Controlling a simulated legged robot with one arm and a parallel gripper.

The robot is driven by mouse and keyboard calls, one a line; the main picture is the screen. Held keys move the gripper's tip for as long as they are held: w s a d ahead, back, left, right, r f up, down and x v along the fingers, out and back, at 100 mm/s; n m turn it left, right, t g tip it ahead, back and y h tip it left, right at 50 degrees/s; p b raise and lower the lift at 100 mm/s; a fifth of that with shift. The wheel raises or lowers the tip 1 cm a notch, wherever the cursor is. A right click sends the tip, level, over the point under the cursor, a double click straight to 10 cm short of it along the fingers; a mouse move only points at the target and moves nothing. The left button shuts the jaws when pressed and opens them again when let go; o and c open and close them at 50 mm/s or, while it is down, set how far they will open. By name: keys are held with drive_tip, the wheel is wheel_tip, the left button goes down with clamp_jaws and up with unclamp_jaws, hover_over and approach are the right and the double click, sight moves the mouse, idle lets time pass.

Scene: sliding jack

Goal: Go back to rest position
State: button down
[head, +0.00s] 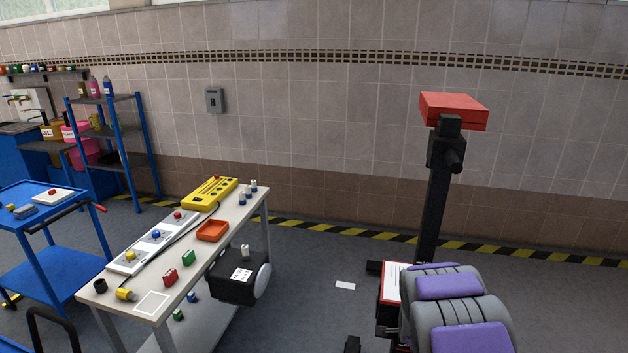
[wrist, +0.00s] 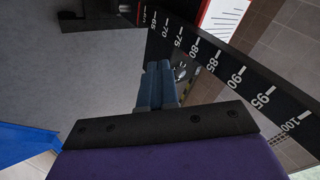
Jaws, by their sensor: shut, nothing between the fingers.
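My gripper (wrist: 158,68) shows in the wrist view with its blue-grey fingers together and nothing between them. A sliding jack (head: 436,190) stands upright at the right in the head view, a black column with a red top plate (head: 455,108). In the wrist view its black column (wrist: 225,62), with a white number scale, runs diagonally just beyond the fingers. I cannot tell whether the fingertips touch it. In the head view my grey and purple arm hides the jack's lower part, and my gripper is out of sight.
A table (head: 212,262) at the left holds a yellow control box (head: 209,194), an orange tray (head: 213,230) and small coloured parts. A blue cart (head: 45,240) and blue shelf (head: 108,130) stand further left. Floor between table and jack is mostly clear, with a white card (head: 345,286).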

drive_tip(key=s+a+r+n+g, duration=0.2)
drive_tip(key=s+a+r+n, duration=0.2)
drive_tip(key=s+r, duration=0.5)
drive_tip(key=s+a+r+n+g+y, duration=0.1)
drive_tip(key=s+a+r+n+g, duration=0.1)
drive_tip(key=s, duration=1)
drive_tip(key=s+a+r+n+g+y, duration=0.1)
drive_tip(key=s+a+r+n, duration=0.3)
drive_tip(key=s, duration=0.8)
drive_tip(key=s+a+r+n+g, duration=0.3)
drive_tip(key=s+r+n, duration=0.3)
drive_tip(key=s, duration=0.6)
drive_tip(key=shift+s+a+r+n+g+y, duration=0.3)
drive_tip(key=shift+s+a+r+g+y, duration=0.1)
drive_tip(key=shift+a+r, duration=0.2)
drive_tip(key=shift+w, duration=0.1)
